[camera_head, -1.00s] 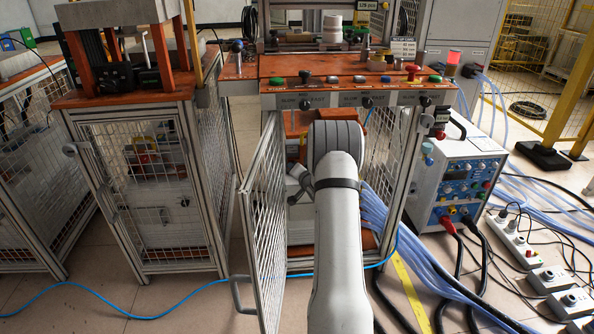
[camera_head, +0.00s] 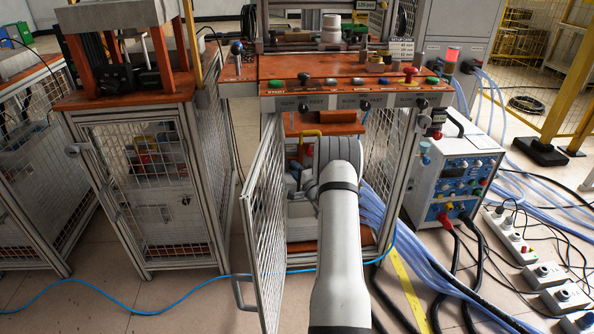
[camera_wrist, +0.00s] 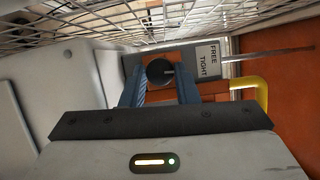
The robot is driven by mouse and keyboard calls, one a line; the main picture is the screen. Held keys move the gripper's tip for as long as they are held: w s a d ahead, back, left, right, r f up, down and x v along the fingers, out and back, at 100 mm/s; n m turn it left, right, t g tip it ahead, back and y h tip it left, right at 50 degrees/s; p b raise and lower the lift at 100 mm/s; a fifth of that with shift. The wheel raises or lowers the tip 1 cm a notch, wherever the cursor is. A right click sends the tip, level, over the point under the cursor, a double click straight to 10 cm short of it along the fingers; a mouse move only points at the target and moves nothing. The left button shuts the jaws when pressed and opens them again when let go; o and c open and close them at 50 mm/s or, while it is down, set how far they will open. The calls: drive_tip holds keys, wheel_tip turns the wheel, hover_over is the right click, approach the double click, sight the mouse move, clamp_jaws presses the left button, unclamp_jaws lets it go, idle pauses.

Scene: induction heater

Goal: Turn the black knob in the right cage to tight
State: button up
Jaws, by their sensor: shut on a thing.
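The black knob (camera_wrist: 160,72) shows in the wrist view, on an orange and grey fitting inside the right cage. A short light mark on its face points to the right. A plate (camera_wrist: 208,62) reading FREE and TIGHT is just to its right. My gripper (camera_wrist: 160,88) has its blue fingers on either side of the knob and is shut on it. In the head view my arm reaches into the open right cage (camera_head: 395,180) and hides the knob.
The cage's mesh door (camera_head: 262,215) stands open to the left of my arm. A yellow bent handle (camera_wrist: 255,90) is right of the knob. Wire mesh (camera_wrist: 120,22) runs along the top of the wrist view. Pale hoses (camera_head: 415,255) lie to the right.

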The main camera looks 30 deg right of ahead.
drive_tip(key=m, duration=0.2)
drive_tip(key=m+t+h+b, duration=0.1)
drive_tip(key=m, duration=0.1)
drive_tip(key=shift+f+m, duration=0.4)
drive_tip(key=shift+a+m+t+h+b, duration=0.1)
drive_tip(key=shift+m+t+h+b, duration=0.25)
drive_tip(key=shift+m, duration=0.6)
drive_tip(key=shift+m+t+h+b, duration=0.25)
drive_tip(key=shift+m+t+b, duration=0.15)
drive_tip(key=shift+m, duration=0.55)
drive_tip(key=shift+r+m, duration=0.1)
drive_tip(key=shift+m, duration=0.3)
drive_tip(key=o, duration=1)
drive_tip(key=shift+c, duration=0.2)
drive_tip(key=p+v, duration=0.2)
drive_tip(key=v, duration=0.5)
drive_tip(key=shift+s, duration=0.3)
